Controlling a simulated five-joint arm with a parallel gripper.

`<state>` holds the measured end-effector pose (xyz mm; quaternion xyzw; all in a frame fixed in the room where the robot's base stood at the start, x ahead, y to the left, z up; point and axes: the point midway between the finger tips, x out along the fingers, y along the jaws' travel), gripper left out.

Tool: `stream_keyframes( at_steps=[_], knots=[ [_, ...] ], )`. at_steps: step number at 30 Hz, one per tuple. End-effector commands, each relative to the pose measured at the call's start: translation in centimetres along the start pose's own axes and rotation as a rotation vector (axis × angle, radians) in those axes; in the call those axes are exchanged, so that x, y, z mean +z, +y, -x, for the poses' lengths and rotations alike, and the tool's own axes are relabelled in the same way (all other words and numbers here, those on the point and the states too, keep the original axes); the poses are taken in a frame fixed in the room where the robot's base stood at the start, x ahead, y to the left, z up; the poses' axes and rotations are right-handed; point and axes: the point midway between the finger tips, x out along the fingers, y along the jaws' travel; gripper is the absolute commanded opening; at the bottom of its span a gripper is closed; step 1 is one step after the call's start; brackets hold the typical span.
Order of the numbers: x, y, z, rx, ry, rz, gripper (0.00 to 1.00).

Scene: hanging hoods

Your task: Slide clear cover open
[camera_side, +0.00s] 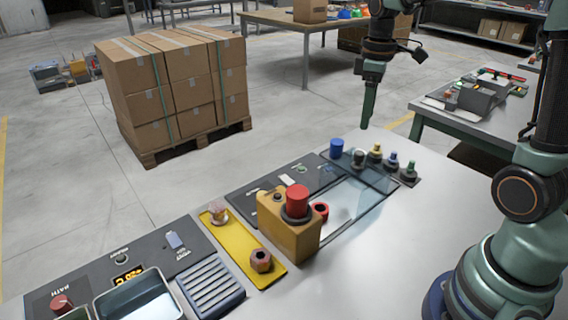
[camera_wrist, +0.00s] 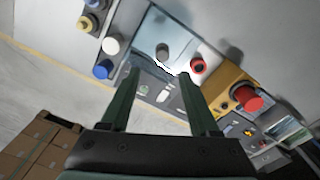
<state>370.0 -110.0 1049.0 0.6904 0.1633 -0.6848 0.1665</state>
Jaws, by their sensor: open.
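The clear cover (camera_side: 374,177) is a flat, see-through bluish pane low over the panel on the bench. It also shows in the wrist view (camera_wrist: 152,27), ahead of my fingertips. A red ring-shaped button (camera_side: 320,210) is near the pane's near end, partly behind the yellow box. My gripper (camera_side: 368,122) points down above the bench's far edge, apart from the cover. In the wrist view its two fingers (camera_wrist: 157,78) are spread with nothing held.
A yellow box with a red mushroom button (camera_side: 297,198) stands beside the cover's near end. Blue, yellow and green knobs (camera_side: 392,160) line the far end, with a blue cap (camera_side: 336,147) nearby. The bench's right side (camera_side: 400,240) is bare.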

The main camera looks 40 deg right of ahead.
Motion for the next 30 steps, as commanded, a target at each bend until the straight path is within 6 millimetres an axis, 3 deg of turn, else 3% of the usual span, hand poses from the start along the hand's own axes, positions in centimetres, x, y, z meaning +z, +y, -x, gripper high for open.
stream_keyframes(
  at_steps=[6,20,23,30],
  knots=[
    [0.0,0.0,2.3,0.0,0.0,-0.001,0.62],
    [0.0,-0.3,2.8,0.007,0.007,-0.009,0.62],
    [0.0,-1.5,3.3,0.029,0.034,-0.037,0.62],
    [0.7,-6.7,4.6,0.108,0.186,-0.195,0.62]
  ],
)
